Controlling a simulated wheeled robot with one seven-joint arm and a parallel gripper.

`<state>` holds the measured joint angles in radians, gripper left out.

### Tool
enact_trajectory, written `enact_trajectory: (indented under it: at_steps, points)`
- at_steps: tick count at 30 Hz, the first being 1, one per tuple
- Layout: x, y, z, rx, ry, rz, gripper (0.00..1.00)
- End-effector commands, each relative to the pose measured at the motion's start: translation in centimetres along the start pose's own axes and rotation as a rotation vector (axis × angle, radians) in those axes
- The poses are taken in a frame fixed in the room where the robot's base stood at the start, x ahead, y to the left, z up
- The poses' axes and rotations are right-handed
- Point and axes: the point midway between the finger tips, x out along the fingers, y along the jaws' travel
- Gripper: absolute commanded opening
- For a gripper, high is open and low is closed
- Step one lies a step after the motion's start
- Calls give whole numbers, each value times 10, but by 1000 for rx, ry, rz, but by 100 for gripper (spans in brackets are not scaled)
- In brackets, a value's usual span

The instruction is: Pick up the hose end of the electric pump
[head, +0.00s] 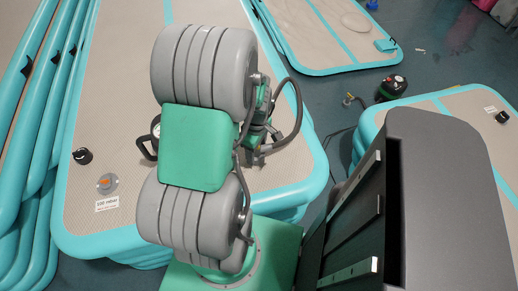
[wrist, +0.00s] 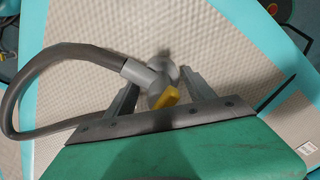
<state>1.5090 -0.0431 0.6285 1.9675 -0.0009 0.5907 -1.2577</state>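In the wrist view, a grey hose end (wrist: 160,78) with a yellow tab sits between the fingers of my gripper (wrist: 161,79). The hose loop (head: 298,105) also shows right of my arm in the head view, above the mat. My gripper (head: 258,150) is partly hidden there by my arm. A black-and-red pump-like device (head: 392,87) stands on the floor at right, with a small brass-coloured fitting (head: 350,99) beside it. The hose's far end is hidden.
A beige mat with turquoise edges (head: 110,150) lies under my arm. Rolled or stacked turquoise tubes (head: 30,130) stand at left. Another mat (head: 330,35) lies at the back, and one (head: 450,103) at right. Dark floor shows between them.

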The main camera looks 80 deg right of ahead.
Motion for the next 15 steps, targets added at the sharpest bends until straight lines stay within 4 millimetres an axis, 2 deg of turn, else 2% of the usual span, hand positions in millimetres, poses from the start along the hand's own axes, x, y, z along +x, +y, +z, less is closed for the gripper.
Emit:
enact_trajectory:
  at_steps: [2, 15]
  points:
    - [0, 0, 0, 0, 0, 0, 55]
    - [0, 0, 0, 0, 0, 0, 19]
